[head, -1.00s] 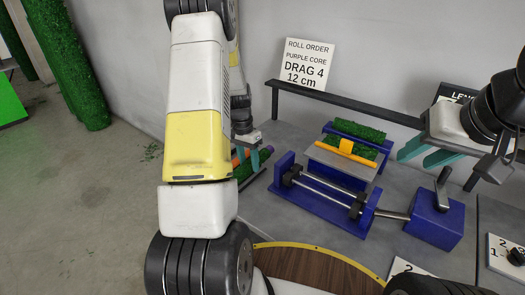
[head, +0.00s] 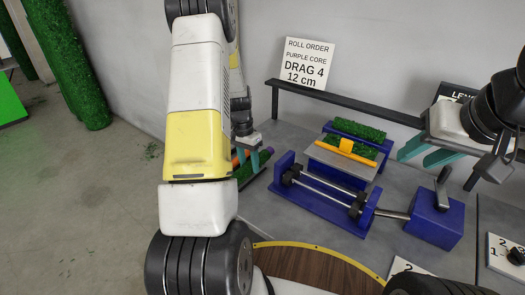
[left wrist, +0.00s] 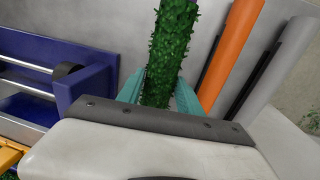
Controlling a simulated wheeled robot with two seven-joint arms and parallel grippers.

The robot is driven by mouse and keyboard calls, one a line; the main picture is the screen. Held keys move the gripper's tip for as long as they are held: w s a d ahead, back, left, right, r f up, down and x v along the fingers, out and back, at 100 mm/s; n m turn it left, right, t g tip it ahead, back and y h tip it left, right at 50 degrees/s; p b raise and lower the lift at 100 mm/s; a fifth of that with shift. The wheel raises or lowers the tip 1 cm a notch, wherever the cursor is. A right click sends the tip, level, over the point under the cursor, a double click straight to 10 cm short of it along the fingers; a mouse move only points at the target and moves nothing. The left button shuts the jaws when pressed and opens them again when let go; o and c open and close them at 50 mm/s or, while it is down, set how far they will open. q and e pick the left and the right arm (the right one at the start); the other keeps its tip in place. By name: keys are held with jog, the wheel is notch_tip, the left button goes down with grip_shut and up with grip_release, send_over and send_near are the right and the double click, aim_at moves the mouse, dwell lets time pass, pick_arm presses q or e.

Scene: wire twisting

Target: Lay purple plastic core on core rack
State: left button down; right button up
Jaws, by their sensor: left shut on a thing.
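In the head view my left gripper (head: 248,158) is low at the left end of the bench, partly hidden by my arm. In the left wrist view its teal fingers (left wrist: 159,93) are shut on a green turf-covered roll (left wrist: 168,62), one on each side. In the head view a purple end (head: 266,151) shows beside this roll, seemingly the purple core; the rest of it is hidden. An orange core (left wrist: 230,55) and a grey core (left wrist: 278,65) lie alongside in the left wrist view. My right gripper (head: 424,153) is open and empty at the right.
A blue winding frame (head: 320,208) with metal rods stands mid-bench, with a crank box (head: 435,222) to its right. Behind it is a grey plate (head: 340,160) with turf and an orange bar (head: 345,152). A dark rail (head: 350,107) and an order sign (head: 305,64) stand at the back.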

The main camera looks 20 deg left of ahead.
aim_at(248, 162)
pick_arm(q)
jog(key=shift+f, duration=1.05)
jog(key=c, duration=0.7)
grip_release()
jog(key=r, duration=0.5)
jog(key=a+r, duration=0.1)
jog(key=r, duration=0.1)
jog(key=shift+w+r, duration=0.2)
jog(key=shift+r, duration=0.15)
